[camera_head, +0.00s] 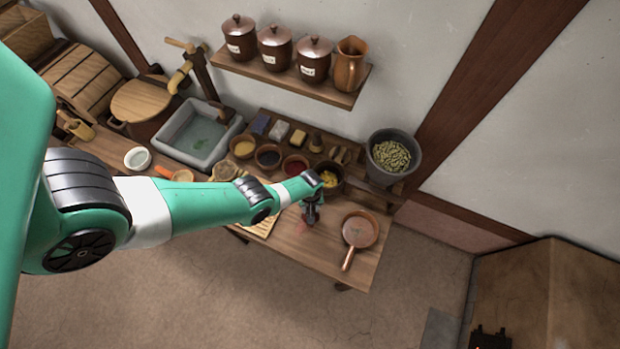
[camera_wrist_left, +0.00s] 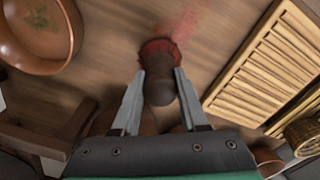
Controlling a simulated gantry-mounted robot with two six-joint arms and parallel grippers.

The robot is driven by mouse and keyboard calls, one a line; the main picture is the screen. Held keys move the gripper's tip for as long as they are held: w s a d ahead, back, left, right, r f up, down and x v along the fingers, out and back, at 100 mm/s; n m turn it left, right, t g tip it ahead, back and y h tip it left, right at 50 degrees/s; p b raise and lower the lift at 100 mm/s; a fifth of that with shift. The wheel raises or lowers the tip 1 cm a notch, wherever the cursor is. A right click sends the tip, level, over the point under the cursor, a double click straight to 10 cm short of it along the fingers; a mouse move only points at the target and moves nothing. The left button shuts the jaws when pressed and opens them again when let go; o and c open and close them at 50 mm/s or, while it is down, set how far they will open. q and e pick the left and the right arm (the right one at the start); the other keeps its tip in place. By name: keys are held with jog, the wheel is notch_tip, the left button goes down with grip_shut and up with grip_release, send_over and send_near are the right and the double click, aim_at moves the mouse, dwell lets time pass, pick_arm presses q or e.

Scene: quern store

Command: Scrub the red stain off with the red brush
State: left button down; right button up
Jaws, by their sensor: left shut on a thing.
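The table (camera_head: 330,255) carries a faint red stain (camera_head: 301,228), which is a smeared patch at the top of the left wrist view (camera_wrist_left: 182,24). My left gripper (camera_head: 311,216) points down over the table beside the stain. In the left wrist view its fingers (camera_wrist_left: 160,78) are shut on the brush (camera_wrist_left: 158,88), which has a dark handle and red bristles (camera_wrist_left: 160,47). The bristle end is down at the wood, right by the stain's edge. I cannot tell whether it presses on the surface. My right gripper is not in view.
A copper pan (camera_head: 360,230) lies right of the gripper. A slatted wooden board (camera_wrist_left: 262,65) lies on the other side, partly under my arm in the head view. Bowls, including a red one (camera_head: 295,165), and a grey pot of green pods (camera_head: 392,158) stand behind.

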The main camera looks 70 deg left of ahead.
pick_arm(q)
jog(key=shift+s+d+r+p, duration=0.15)
jog(key=shift+s+d+p, duration=0.1)
jog(key=shift+p, duration=0.05)
jog(key=shift+s+d+p, duration=0.9)
jog(key=shift+d, duration=0.15)
jog(key=shift+s+d, duration=0.15)
jog(key=shift+d, duration=0.1)
jog(key=shift+s, duration=0.1)
jog(key=shift+s+d+p, duration=0.9)
jog(key=shift+s+d, duration=0.15)
jog(key=shift+d, duration=0.2)
jog(key=shift+s+d+f, duration=0.2)
jog(key=shift+s+f, duration=0.05)
